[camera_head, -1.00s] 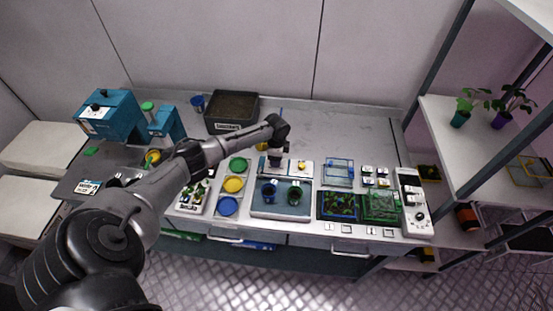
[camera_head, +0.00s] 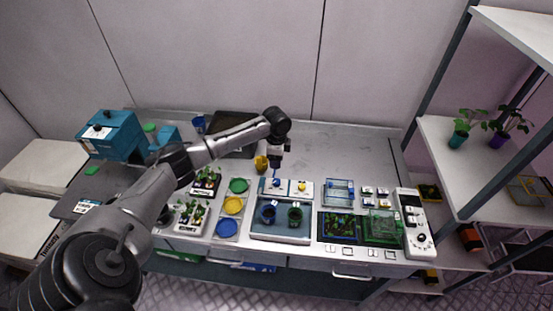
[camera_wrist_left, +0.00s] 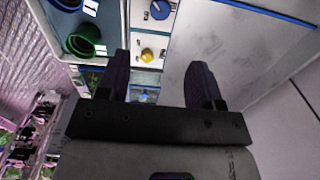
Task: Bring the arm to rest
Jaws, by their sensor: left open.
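My left arm reaches in from the left over the workbench. Its gripper (camera_head: 276,163) is small in the head view, above the back edge of a white panel (camera_head: 290,188) with a blue knob and a yellow knob. In the left wrist view the two dark fingers (camera_wrist_left: 160,78) stand wide apart with nothing between them. The panel's yellow knob (camera_wrist_left: 147,54) and blue knob (camera_wrist_left: 160,9) show beyond the fingers. My right gripper is in neither view.
A blue cup (camera_head: 267,213) and a green cup (camera_head: 295,214) stand on a tray near the panel. A yellow cup (camera_head: 261,164) is close to the gripper. Plant trays and coloured discs lie around. The bench's back right (camera_head: 350,150) is clear.

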